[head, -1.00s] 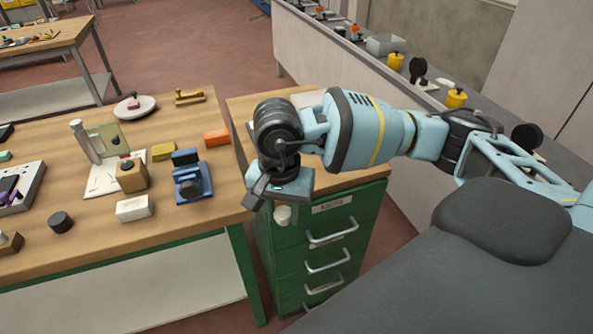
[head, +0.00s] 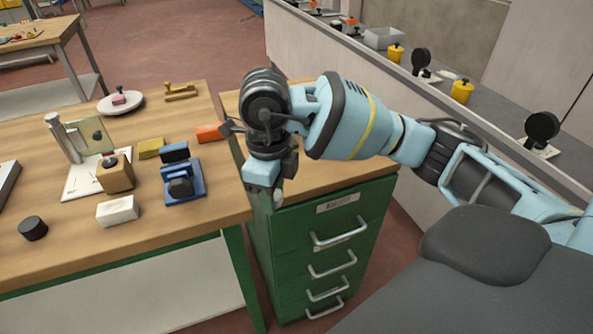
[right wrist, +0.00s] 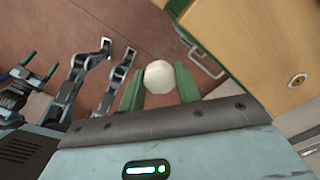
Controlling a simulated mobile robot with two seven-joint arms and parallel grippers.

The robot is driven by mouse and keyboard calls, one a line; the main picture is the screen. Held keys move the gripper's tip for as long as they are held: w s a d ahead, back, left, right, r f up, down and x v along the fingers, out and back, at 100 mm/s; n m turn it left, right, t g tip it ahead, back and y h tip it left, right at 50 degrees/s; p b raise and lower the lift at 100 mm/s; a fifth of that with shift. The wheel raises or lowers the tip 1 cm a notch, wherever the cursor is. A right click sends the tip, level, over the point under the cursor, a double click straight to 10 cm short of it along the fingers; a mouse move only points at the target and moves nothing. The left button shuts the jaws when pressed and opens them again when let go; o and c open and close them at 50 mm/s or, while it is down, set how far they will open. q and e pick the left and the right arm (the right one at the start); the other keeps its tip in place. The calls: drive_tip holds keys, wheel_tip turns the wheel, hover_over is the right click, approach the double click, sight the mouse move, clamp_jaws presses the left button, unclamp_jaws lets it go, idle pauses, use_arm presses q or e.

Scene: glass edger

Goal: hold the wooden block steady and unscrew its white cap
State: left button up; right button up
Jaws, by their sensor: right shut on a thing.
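My right gripper (head: 272,188) hangs in front of the green drawer cabinet, off the right edge of the bench. In the right wrist view its green fingers (right wrist: 159,88) are shut on a rounded white cap (right wrist: 159,75). The white cap also shows small below the gripper in the head view (head: 278,195). A wooden block (head: 118,175) with a dark round piece on top stands on a white sheet on the bench, well left of the gripper. No white cap shows on that block. My left gripper is not in view.
The green cabinet (head: 295,270) has several drawers with projecting handles. The bench (head: 150,225) also holds a white block (head: 118,211), a blue fixture (head: 183,185), a black puck (head: 33,228) and an orange block (head: 210,133). A long grey counter stands behind.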

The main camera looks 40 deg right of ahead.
drive_tip(key=m, duration=0.2)
drive_tip(key=w+m, duration=0.1)
drive_tip(key=m, duration=0.1)
drive_tip(key=shift+d+b, duration=0.1)
drive_tip(key=shift+b, duration=0.3)
drive_tip(key=w+d, duration=0.3)
drive_tip(key=d, duration=0.1)
drive_tip(key=w+d+f, duration=0.1)
drive_tip(key=w+d, duration=0.1)
drive_tip(key=d, duration=0.2)
drive_tip(key=w+d, duration=0.3)
drive_tip(key=d, duration=0.1)
drive_tip(key=shift+w+d+f, duration=0.2)
drive_tip(key=shift+w, duration=0.15)
drive_tip(key=shift+w+d, duration=0.2)
drive_tip(key=shift+d, duration=0.15)
wheel_tip(320, 180, down, 3)
drive_tip(key=shift+f+p, duration=0.2)
drive_tip(key=shift+p, duration=0.1)
drive_tip(key=shift+f, duration=0.1)
drive_tip(key=shift+f, duration=0.2)
drive_tip(key=o, duration=1.1)
drive_tip(key=shift+c, duration=0.2)
